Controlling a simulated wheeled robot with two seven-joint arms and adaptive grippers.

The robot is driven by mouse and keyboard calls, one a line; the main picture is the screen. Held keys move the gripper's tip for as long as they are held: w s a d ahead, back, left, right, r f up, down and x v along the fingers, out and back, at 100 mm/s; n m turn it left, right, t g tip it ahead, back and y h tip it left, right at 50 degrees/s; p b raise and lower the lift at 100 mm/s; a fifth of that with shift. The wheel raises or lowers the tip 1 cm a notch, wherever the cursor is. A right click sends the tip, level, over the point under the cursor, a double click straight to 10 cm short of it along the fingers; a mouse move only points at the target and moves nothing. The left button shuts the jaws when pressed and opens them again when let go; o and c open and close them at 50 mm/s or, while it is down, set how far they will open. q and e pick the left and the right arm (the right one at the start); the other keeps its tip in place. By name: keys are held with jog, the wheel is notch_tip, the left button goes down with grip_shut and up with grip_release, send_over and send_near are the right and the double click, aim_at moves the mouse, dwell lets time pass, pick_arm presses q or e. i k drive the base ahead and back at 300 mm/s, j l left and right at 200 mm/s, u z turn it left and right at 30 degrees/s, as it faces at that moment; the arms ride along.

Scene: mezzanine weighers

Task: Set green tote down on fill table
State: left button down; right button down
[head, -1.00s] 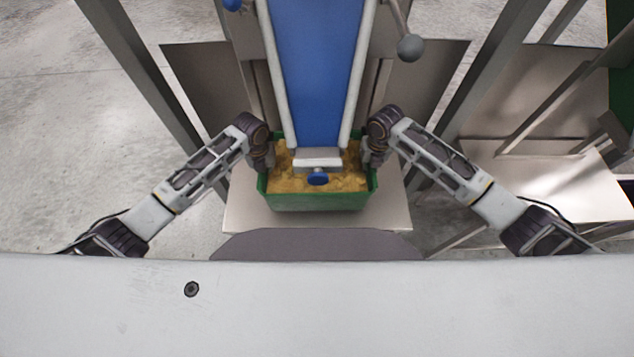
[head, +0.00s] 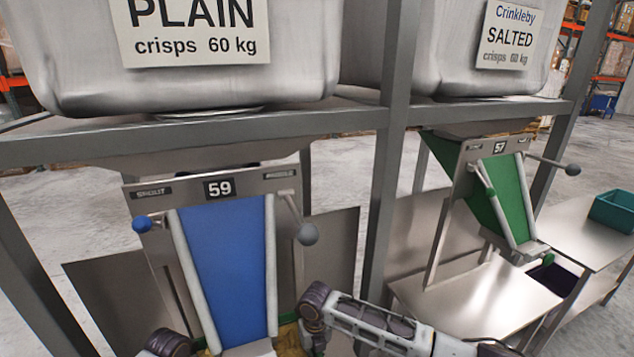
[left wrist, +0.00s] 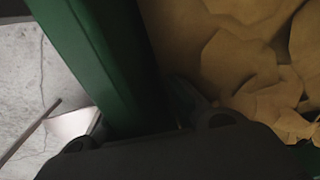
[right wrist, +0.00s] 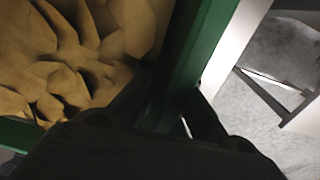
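The green tote is filled with yellow crisps. In the head view only a sliver of its crisps (head: 291,338) shows below the blue chute. Its green wall (left wrist: 95,60) crosses the left wrist view, and the opposite wall (right wrist: 207,45) crosses the right wrist view. My left gripper (left wrist: 150,125) has its fingers around the left wall. My right gripper (right wrist: 168,105) is closed about the right wall. Pale steel that looks like the fill table (right wrist: 235,42) shows outside the tote. Whether the tote touches it is hidden.
The blue chute (head: 228,265) of weigher 59 hangs over the tote, with a blue knob (head: 142,223) and a grey knob (head: 308,234). A frame post (head: 390,150) stands to the right. Weigher 57, with a green chute (head: 500,205), a steel table (head: 480,298) and a teal tote (head: 612,211), is beyond.

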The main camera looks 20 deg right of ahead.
aim_at(581, 239)
jog(key=k+l, duration=0.45)
jog(key=l, duration=0.25)
jog(key=k+l+u, duration=0.1)
jog(key=l, duration=0.3)
jog(key=k+l, duration=0.2)
jog(key=l, duration=0.15)
jog(key=k+l+u, duration=0.1)
jog(key=l, duration=0.3)
jog(key=k+l, duration=0.1)
jog(key=l, duration=1.4)
jog(key=k+l, duration=0.15)
jog(key=l, duration=0.6)
